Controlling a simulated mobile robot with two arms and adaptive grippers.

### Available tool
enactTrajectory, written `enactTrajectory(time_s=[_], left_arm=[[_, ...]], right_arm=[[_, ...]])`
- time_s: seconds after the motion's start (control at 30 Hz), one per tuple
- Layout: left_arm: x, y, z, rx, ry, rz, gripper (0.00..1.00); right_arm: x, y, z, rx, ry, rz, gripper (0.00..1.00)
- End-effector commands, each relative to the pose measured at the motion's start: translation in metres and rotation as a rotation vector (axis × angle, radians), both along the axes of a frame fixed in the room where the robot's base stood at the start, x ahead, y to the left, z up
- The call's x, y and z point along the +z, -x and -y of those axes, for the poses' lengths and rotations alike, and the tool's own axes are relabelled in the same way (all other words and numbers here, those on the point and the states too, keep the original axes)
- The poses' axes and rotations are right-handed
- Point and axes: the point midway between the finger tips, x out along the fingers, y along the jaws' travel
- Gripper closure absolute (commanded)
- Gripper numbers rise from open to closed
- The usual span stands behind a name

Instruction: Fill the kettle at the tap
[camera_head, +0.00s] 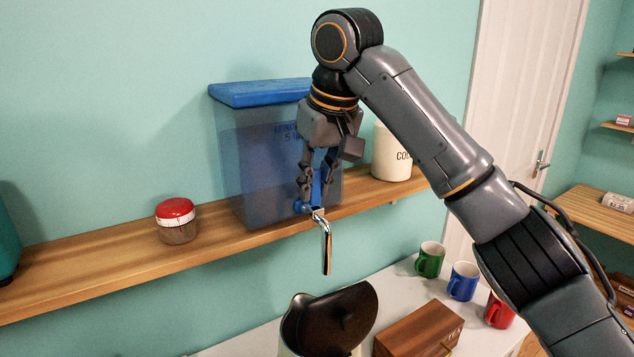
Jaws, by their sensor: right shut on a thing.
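A translucent blue water container (262,175) with a blue lid stands on the wooden shelf. Its tap (327,250) has a blue handle and a chrome spout that points down past the shelf's front edge. My right gripper (316,204) reaches down in front of the container and is shut on the tap's blue handle, which the fingers partly hide. The kettle (325,322) stands below the spout with its dark lid raised. Its lower part is cut off by the picture's edge. I cannot make out a water stream. My left gripper is not in view.
A red-lidded jar (177,222) and a cream canister (391,155) stand on the shelf (110,252). On the white counter are a wooden box (418,329) and green (429,260), blue (463,281) and red (497,311) mugs. My right arm crosses above the counter's right side.

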Motion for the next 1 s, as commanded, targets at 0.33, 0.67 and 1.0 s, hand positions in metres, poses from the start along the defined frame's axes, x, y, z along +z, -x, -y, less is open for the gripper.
enactTrajectory(time_s=[0.33, 0.67, 1.0], left_arm=[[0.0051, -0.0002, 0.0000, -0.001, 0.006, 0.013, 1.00], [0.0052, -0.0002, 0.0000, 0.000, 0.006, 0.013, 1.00], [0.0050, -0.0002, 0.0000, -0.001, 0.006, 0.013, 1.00]], right_arm=[[0.0034, -0.0019, 0.0000, -0.005, 0.007, -0.012, 1.00], [0.0037, -0.0019, 0.0002, -0.005, 0.007, -0.011, 0.59], [0.0038, -0.0009, 0.0002, -0.004, 0.010, -0.015, 0.58]])
